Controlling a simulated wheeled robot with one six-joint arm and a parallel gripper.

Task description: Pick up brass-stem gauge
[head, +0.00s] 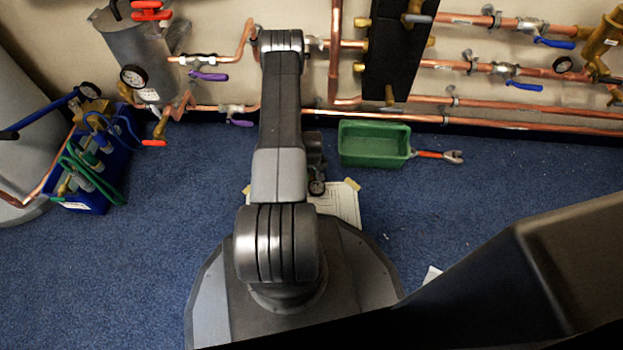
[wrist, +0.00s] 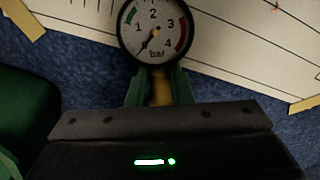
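The brass-stem gauge (wrist: 156,34) has a round white dial with a black rim, green and red arcs and "bar" on its face. Its brass stem (wrist: 161,90) shows between the two green fingers of my gripper (wrist: 161,86) in the wrist view. The fingers press close on both sides of the stem, with no gap seen. My arm hides most of the gripper there. I cannot tell whether the gauge touches the sheet.
The taped white sheet (head: 342,204) lies on the blue carpet. A green bin (head: 374,160) and an orange-handled wrench (head: 438,155) are to its right. A blue crate (head: 88,200) of fittings stands at the left. Copper pipes (head: 470,116) line the wall.

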